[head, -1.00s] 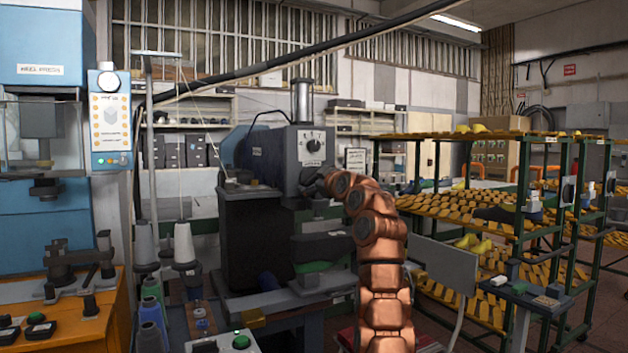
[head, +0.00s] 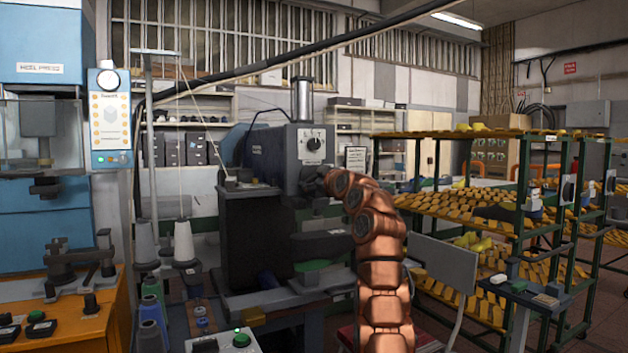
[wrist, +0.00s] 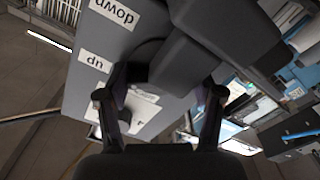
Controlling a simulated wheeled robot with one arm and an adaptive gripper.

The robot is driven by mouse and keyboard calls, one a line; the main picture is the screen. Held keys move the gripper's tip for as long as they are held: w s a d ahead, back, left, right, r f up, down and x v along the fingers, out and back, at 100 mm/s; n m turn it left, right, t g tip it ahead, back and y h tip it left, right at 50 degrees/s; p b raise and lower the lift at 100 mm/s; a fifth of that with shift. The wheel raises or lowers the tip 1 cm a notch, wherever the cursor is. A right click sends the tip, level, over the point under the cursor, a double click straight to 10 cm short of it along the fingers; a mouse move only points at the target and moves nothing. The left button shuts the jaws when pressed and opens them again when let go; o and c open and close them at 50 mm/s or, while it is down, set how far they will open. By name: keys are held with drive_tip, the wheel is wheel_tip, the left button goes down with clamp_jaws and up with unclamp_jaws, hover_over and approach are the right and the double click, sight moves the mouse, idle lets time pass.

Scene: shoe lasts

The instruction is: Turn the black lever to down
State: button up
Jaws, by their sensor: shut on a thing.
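The grey machine (head: 262,155) stands mid-view in the head view, with a round dial on its front. In the wrist view its grey panel (wrist: 120,35) carries an upside-down "up" label (wrist: 95,61) and a "down" label (wrist: 114,13). The black lever (wrist: 182,68) is a dark piece between my fingers, beside the "up" label. My gripper (wrist: 162,95) has one finger on each side of it and is shut on it. Its exact angle is hard to tell among the dark parts. In the head view my copper arm reaches the machine's front and the lever is not distinguishable.
A blue heel press (head: 40,225) stands at the left. Green racks (head: 470,212) of yellow shoe lasts fill the right. An orange bench (head: 105,325) is at the lower left.

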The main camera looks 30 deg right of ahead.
drive_tip(key=shift+f+m, duration=0.1)
drive_tip(key=shift+m, duration=0.2)
drive_tip(key=m+b, duration=0.1)
drive_tip(key=m, duration=0.1)
drive_tip(key=shift+a+m, duration=0.15)
drive_tip(key=shift+m, duration=0.15)
drive_tip(key=m, duration=0.3)
drive_tip(key=shift+b, duration=0.4)
drive_tip(key=shift+m, duration=0.6)
drive_tip(key=shift+m+p, duration=0.3)
drive_tip(key=shift+m, duration=0.7)
drive_tip(key=shift+r+m+p, duration=0.25)
drive_tip(key=shift+m+p, duration=0.05)
drive_tip(key=shift+m, duration=0.3)
drive_tip(key=shift+f+m+p, duration=0.1)
drive_tip(key=shift+m+p, duration=0.7)
drive_tip(key=shift+m, duration=0.9)
